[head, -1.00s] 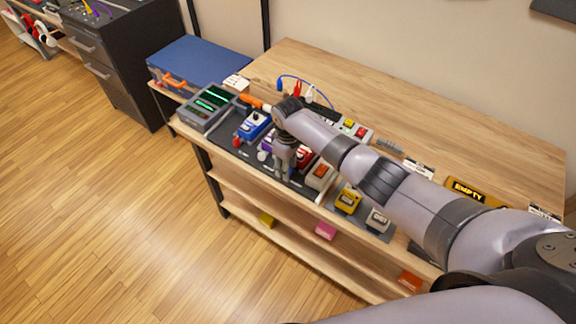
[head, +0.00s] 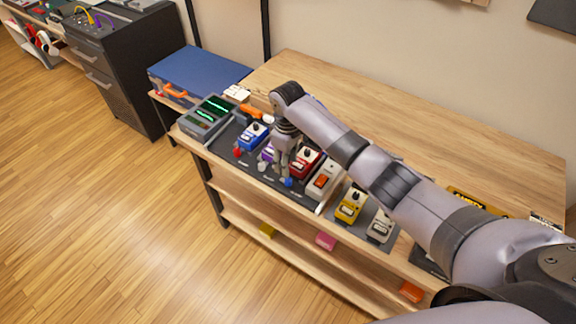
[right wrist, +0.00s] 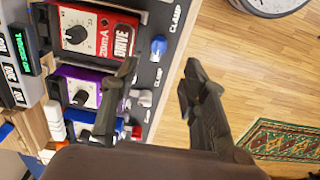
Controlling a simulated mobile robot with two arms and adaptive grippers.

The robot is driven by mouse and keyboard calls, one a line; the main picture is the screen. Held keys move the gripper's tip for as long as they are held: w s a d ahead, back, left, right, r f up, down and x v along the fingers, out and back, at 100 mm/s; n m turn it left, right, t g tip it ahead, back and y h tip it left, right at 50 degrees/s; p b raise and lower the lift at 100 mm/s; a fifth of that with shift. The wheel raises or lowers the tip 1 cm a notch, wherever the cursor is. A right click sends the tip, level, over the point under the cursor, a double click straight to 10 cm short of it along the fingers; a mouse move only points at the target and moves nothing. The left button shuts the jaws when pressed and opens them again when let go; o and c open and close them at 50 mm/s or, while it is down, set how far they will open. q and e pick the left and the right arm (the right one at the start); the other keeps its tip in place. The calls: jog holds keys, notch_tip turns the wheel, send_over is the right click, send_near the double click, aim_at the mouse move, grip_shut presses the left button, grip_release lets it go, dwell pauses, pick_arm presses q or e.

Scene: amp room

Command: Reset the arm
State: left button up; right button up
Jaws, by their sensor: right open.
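My right arm (head: 385,180) comes in from the lower right and reaches over the wooden bench. My right gripper (head: 279,172) points down over the pedal board, near the purple pedal (head: 266,153) and the red pedal (head: 306,161). In the right wrist view, the right gripper (right wrist: 160,78) has its two fingers well apart with nothing between them. One finger is over the board's edge by the purple pedal (right wrist: 85,92); the other is seen against the wood floor. A blue clamp knob (right wrist: 158,47) is close by. My left gripper is not in view.
The bench (head: 400,120) has bare wood behind my arm. A blue pedal (head: 252,135), white pedal (head: 323,180) and yellow pedal (head: 350,206) stand along its front. A device with green screens (head: 208,116) is at its left end. A blue case (head: 200,72) stands beyond.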

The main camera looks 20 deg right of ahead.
jog(key=shift+r, duration=0.1)
dwell(0.4)
jog(key=s+a+f+m+t+y, duration=0.1)
jog(key=s+a+f, duration=0.2)
jog(key=s, duration=0.6)
jog(key=s+a+f+y, duration=0.1)
jog(key=s+a+f, duration=0.25)
jog(key=s, duration=0.45)
jog(key=s+d+r+m+t+h, duration=0.1)
jog(key=s+d+r+m, duration=0.15)
jog(key=s+d, duration=0.4)
jog(key=s+d+r+m+t+h, duration=0.1)
jog(key=s+d+r+m+t, duration=0.2)
jog(key=s, duration=0.7)
notch_tip(320, 180, down, 30)
jog(key=s+g+b, duration=0.1)
jog(key=g+b, duration=0.2)
jog(key=b, duration=0.1)
jog(key=s+d+f+n+g+b, duration=0.1)
jog(key=s+d+f+b, duration=0.1)
jog(key=s+f, duration=1.4)
jog(key=shift+s+d+f, duration=0.4)
jog(key=shift+d+f, duration=0.15)
jog(key=shift+f, duration=0.3)
